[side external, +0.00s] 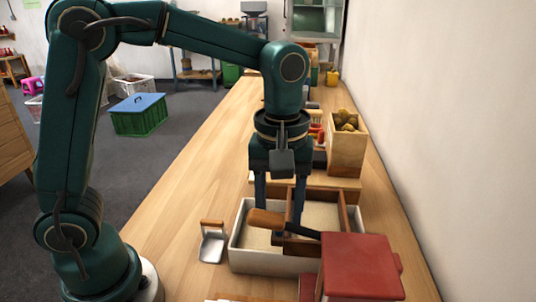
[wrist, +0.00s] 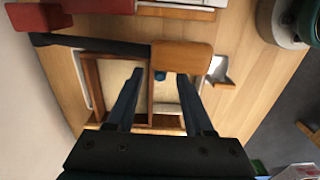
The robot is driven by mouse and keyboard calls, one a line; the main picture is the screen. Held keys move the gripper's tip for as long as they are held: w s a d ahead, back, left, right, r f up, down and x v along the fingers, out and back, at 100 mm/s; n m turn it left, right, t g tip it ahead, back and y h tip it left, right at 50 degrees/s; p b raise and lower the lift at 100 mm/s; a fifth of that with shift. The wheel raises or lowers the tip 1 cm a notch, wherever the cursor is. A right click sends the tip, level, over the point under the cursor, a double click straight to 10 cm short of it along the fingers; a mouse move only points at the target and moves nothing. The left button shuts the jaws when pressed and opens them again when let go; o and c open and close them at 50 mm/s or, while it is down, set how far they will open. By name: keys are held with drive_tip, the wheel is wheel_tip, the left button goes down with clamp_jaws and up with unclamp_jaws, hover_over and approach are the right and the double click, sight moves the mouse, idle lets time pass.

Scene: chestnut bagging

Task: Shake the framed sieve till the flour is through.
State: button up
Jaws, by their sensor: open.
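The framed sieve (side external: 349,215) is a brown wooden frame in the right part of a white-walled tray (side external: 236,240). Pale flour (side external: 320,214) shows inside the frame, and a pale layer also lies in the tray to its left. My gripper (side external: 279,222) points down over the tray, open. In the wrist view its fingers (wrist: 160,76) stand apart, with a wall of the sieve frame (wrist: 151,100) between them; I see no clear contact. A wooden-handled dark lever (side external: 265,218) crosses in front and hides part of the frame and fingertips.
The lever joins a red box (side external: 360,265) at the near right. A metal scoop with a wooden handle (side external: 212,243) lies left of the tray. A wooden bin of brown lumps (side external: 347,150) stands behind, near the wall. The tabletop at left is clear.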

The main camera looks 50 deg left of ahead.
drive_tip(key=shift+f, duration=0.15)
drive_tip(key=shift+f, duration=0.85)
